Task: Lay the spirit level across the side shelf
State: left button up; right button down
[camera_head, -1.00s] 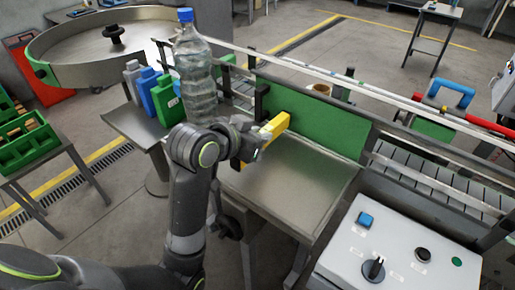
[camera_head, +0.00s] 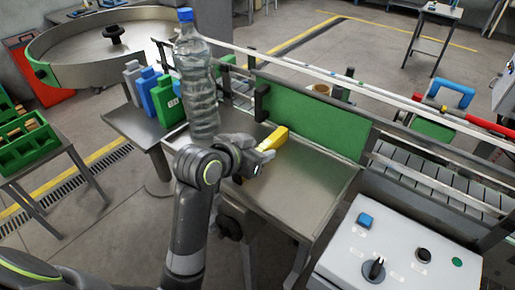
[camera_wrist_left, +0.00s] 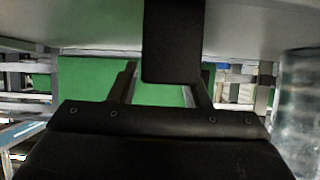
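The yellow spirit level (camera_head: 276,138) is between the fingers of my left gripper (camera_head: 262,151). It points toward the green panel, over the far-left part of the bare metal side shelf (camera_head: 305,190). My left gripper appears shut on it. In the left wrist view the gripper's two fingers (camera_wrist_left: 162,85) stand apart, with a dark block (camera_wrist_left: 172,40), apparently the level's end, between them and partly covering one. The shelf surface also fills the top of that view (camera_wrist_left: 90,22). Whether the level touches the shelf cannot be told. My right gripper is not in view.
A large clear bottle (camera_head: 199,90) with a blue cap stands left of the gripper, close by. Coloured bottles (camera_head: 150,90) stand further left. The green panel (camera_head: 315,120) borders the shelf's back. A control box (camera_head: 390,240) is at front right. The shelf's middle and right are clear.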

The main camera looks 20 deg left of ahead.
pick_arm(q)
jog(key=v, duration=0.6)
jog(key=shift+s+a+r+p, duration=0.1)
jog(key=shift+s+r+p, duration=0.1)
jog(key=shift+r+p, duration=0.15)
jog(key=shift+p+v, duration=2.7)
jog(key=shift+p, duration=1.95)
jog(key=shift+s+f, duration=0.1)
jog(key=shift+f, duration=0.1)
